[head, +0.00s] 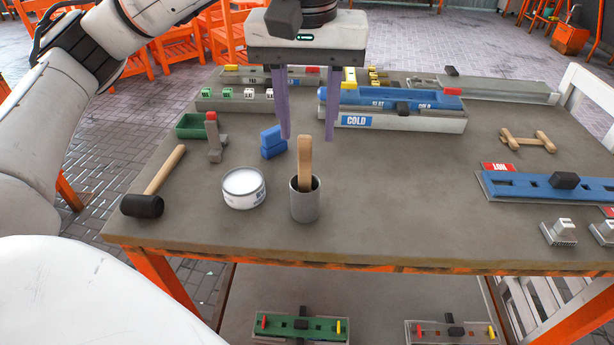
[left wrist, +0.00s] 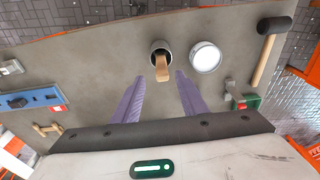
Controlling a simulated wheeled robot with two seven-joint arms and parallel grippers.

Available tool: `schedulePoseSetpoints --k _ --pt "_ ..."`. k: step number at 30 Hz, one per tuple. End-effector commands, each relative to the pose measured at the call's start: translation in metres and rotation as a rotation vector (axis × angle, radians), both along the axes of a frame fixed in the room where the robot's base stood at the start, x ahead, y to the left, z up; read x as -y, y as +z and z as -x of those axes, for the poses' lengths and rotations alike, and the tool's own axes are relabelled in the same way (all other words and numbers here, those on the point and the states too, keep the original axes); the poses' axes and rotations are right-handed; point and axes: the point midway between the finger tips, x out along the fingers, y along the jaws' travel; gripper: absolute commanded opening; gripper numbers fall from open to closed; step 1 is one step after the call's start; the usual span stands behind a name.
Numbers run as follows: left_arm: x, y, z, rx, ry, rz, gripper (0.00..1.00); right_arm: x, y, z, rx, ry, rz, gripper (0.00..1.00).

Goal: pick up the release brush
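The release brush (head: 305,160) stands upright in a grey cylindrical cup (head: 305,204) near the front of the table, its flat wooden handle sticking up. The part inside the cup is hidden. The brush handle (left wrist: 162,68) and cup (left wrist: 160,47) also show in the left wrist view. My left gripper (head: 308,138) is open and empty, pointing down, with its purple fingers apart above and around the line of the handle. In the left wrist view the fingertips (left wrist: 160,76) lie either side of the handle, apart from it. My right gripper is not in view.
A white round tin (head: 243,188) stands just left of the cup. A mallet (head: 155,186) lies farther left. A blue block (head: 272,142) and a grey piece with a red top (head: 214,138) stand behind. The blue mould (head: 400,98) is at the back; table right of the cup is clear.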

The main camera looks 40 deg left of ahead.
Motion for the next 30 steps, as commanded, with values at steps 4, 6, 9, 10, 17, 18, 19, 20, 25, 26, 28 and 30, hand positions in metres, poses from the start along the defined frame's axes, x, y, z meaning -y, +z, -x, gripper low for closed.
schedulePoseSetpoints --k 4,6,9,10,17,18,19,20,25,26,28,30 --pt "-0.001 -0.02 -0.002 -0.002 0.001 0.001 0.39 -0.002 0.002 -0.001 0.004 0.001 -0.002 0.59" --pt "-0.001 -0.025 -0.002 -0.001 0.001 0.003 0.39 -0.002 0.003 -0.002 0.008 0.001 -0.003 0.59" --pt "-0.003 -0.032 -0.003 -0.002 0.002 0.003 0.39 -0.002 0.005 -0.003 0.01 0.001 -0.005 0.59" --pt "-0.004 -0.036 -0.003 -0.002 0.002 0.003 0.39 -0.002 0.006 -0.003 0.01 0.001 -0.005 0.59" --pt "-0.009 -0.069 -0.005 -0.002 0.001 0.004 0.39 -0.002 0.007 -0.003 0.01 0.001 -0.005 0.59" --pt "-0.009 -0.072 -0.005 -0.001 0.002 0.004 0.39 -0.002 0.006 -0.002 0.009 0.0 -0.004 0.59" --pt "-0.009 -0.074 -0.005 -0.001 0.002 0.003 0.39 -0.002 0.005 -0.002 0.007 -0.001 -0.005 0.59" --pt "-0.009 -0.076 -0.005 -0.001 0.001 0.004 0.39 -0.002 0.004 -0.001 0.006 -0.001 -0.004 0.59" --pt "-0.009 -0.077 -0.006 0.0 0.001 0.005 0.39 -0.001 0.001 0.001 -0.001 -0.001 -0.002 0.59" --pt "-0.009 -0.077 -0.006 0.0 0.001 0.005 0.39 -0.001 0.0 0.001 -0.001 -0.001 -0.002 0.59" --pt "-0.009 -0.077 -0.006 0.0 0.002 0.005 0.34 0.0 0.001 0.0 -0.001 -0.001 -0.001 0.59" --pt "-0.009 -0.077 -0.006 0.0 0.002 0.005 0.22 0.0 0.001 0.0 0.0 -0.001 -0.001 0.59"
